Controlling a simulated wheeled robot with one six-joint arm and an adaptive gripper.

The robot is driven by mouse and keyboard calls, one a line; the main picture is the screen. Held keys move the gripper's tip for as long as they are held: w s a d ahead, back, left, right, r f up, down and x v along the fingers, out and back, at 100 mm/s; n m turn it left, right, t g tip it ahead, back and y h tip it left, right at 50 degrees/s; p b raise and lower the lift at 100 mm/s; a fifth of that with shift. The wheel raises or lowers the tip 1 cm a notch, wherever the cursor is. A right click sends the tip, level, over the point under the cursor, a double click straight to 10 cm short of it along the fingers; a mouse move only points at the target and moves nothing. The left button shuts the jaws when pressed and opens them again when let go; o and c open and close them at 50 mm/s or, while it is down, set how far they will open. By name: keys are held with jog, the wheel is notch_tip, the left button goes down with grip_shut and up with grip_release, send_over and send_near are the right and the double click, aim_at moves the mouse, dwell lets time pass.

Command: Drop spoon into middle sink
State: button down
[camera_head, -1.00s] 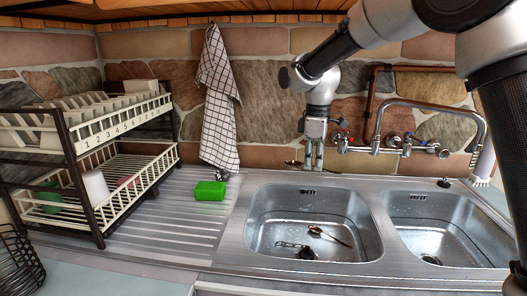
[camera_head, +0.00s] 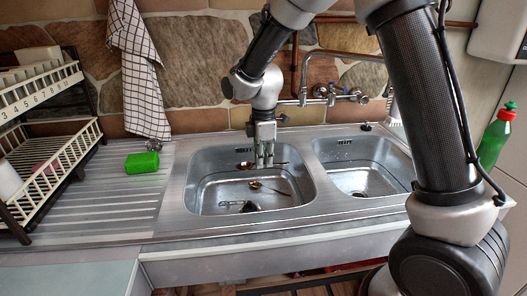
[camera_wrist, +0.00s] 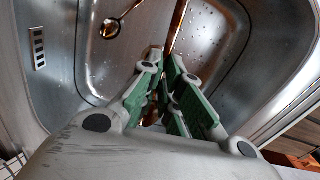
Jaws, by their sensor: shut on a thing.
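My gripper (camera_head: 264,162) is shut on a spoon (camera_head: 246,165) and holds it level over the middle sink, the larger basin (camera_head: 199,200) between drainboard and right basin. The held spoon's bronze-coloured shaft (camera_wrist: 179,22) shows between the green-padded fingers in the wrist view; the rest of it there is hidden by the fingers. A second spoon (camera_head: 256,185) lies on the basin floor below, apart from the gripper. Its bowl also shows in the wrist view (camera_wrist: 110,28).
A right basin (camera_head: 370,182) adjoins, with a tap (camera_head: 330,92) behind. A green sponge (camera_head: 142,163) sits on the drainboard (camera_head: 115,205). A dish rack (camera_head: 60,160) stands left, a checked towel (camera_head: 143,85) hangs on the wall, and a green bottle (camera_head: 494,140) stands right.

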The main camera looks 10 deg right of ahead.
jog(key=shift+f, duration=0.25)
jog(key=c, duration=1.5)
grip_release()
jog(key=shift+c, duration=0.2)
jog(key=shift+r, duration=0.1)
notch_tip(320, 180, up, 12)
